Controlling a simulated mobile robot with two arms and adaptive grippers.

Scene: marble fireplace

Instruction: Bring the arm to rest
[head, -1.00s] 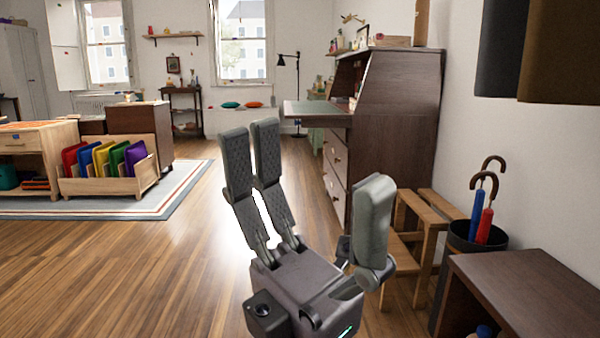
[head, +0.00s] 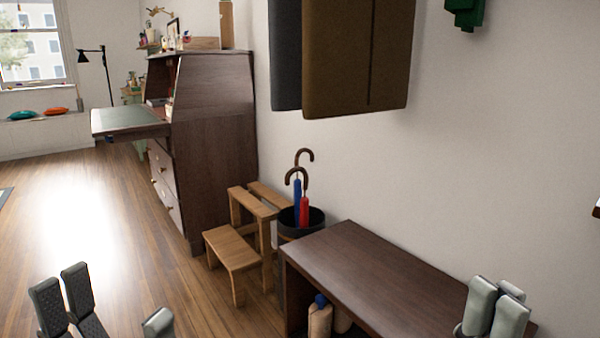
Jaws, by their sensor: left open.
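My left gripper (head: 110,305) is at the bottom left of the head view. Its two dark fingers stand apart from the single finger opposite, so it is open, with nothing between them. It is over the wooden floor, and its palm is cut off by the lower edge. My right gripper (head: 495,306) is at the bottom right, in front of the low dark bench. Its grey fingertips look bunched together from this angle, and I cannot tell how far apart they are. Nothing shows held in it.
The dark bench (head: 365,272) stands along the right wall with bottles (head: 320,318) under it. An umbrella stand (head: 290,222), a wooden step stool (head: 232,247) and a dark writing desk (head: 215,145) stand beyond. Coats (head: 358,55) hang above. Floor (head: 110,220) at the left is clear.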

